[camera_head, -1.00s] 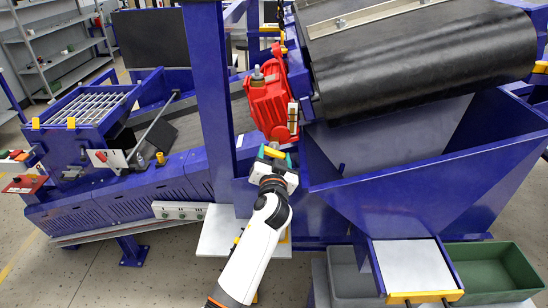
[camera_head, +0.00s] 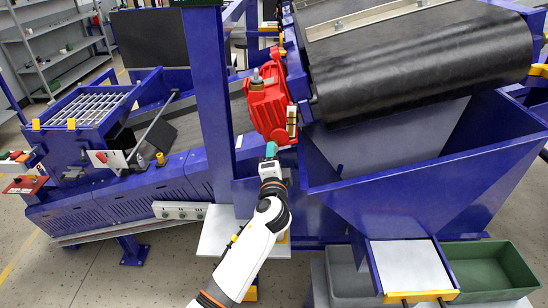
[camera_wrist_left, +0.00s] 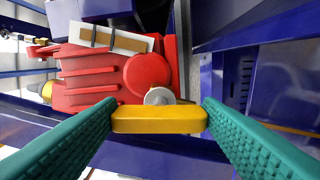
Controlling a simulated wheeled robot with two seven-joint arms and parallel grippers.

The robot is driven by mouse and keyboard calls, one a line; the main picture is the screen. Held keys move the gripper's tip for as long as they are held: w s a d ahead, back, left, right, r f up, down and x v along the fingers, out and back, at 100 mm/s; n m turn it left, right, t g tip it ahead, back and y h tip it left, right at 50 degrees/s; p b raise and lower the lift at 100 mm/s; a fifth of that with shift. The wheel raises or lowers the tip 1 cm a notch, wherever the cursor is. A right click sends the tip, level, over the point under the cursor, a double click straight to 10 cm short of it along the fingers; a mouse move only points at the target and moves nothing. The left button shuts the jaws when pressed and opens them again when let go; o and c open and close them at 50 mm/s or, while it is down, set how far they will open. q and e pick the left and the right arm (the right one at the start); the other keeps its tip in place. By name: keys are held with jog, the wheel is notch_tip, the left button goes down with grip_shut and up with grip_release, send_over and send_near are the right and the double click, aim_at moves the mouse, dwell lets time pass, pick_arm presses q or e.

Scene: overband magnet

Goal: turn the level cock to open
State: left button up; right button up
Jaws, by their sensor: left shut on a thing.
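The level cock's yellow handle (camera_wrist_left: 158,119) shows in the left wrist view, lying level across the picture. A round silver pivot (camera_wrist_left: 159,96) sits just behind its middle. My left gripper (camera_wrist_left: 158,116) is shut on the handle, with one green ribbed finger at each end of it. In the head view my left gripper (camera_head: 271,149) is just below the red gear unit (camera_head: 267,105), seen nearly edge-on. The handle is hidden there behind the fingers. The red unit also fills the upper middle of the wrist view (camera_wrist_left: 88,75). My right gripper is not in view.
A blue upright post (camera_head: 207,100) stands close left of my left arm. A blue hopper (camera_head: 425,190) stands close on the right, under a black belt drum (camera_head: 420,65). A green bin (camera_head: 495,270) sits low at the right.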

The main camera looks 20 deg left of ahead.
pick_arm(q)
jog(key=shift+a+r+m+p, duration=0.15)
jog(key=shift+m+p, duration=0.15)
jog(key=shift+m, duration=0.9)
jog(key=o, duration=0.7)
jog(key=shift+o, duration=1.4)
jog(key=shift+w, duration=0.1)
jog(key=shift+f, duration=0.2)
jog(key=b+v, duration=0.2)
jog(key=v, duration=1)
jog(key=shift+b, duration=0.35)
